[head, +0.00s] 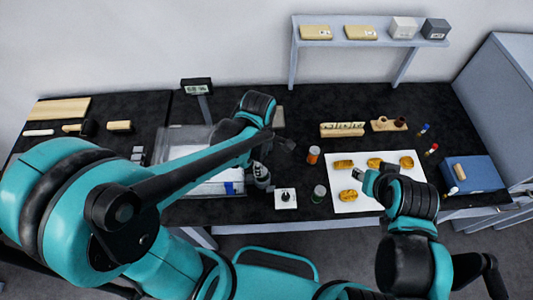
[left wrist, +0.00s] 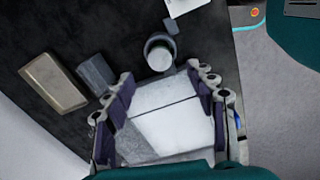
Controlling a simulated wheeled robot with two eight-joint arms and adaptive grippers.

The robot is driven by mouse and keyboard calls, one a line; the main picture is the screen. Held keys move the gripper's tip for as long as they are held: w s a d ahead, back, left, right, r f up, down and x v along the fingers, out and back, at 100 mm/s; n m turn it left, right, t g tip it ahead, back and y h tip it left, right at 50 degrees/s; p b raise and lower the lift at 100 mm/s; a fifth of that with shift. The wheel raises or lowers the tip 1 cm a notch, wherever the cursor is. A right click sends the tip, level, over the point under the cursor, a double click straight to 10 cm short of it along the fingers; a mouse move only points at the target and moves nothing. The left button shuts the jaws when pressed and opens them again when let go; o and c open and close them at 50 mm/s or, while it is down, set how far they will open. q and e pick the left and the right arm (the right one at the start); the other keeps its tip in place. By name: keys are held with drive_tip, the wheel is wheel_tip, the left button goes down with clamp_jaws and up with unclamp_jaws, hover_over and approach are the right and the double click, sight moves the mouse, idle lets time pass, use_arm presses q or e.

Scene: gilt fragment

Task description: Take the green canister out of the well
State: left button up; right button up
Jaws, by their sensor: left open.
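A dark round holder, which may be the well (left wrist: 147,43), stands on the desk with a pale round top (left wrist: 160,60) inside it; the sides of what it holds are hidden. It also shows in the head view (head: 262,180), partly dark and small.
The white card (head: 286,199) with a dark knob lies by the holder. An orange jar (head: 313,155) stands behind. The white sheet (head: 345,202) holds several golden pieces. A tan block (left wrist: 53,82) and grey block (left wrist: 95,73) lie near the left gripper. A blue box (head: 475,172) is at right.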

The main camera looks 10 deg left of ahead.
use_arm(q)
drive_tip(key=shift+w+d+f+n, duration=0.1)
drive_tip(key=shift+w+f+n, duration=0.1)
drive_tip(key=shift+w+n, duration=0.1)
drive_tip(key=f+b, duration=0.1)
drive_tip(key=f, duration=0.2)
drive_tip(key=f+b, duration=0.2)
drive_tip(key=f, duration=0.2)
drive_tip(key=shift+s+f, duration=0.2)
drive_tip(key=shift+f, duration=0.1)
drive_tip(key=c, duration=1.3)
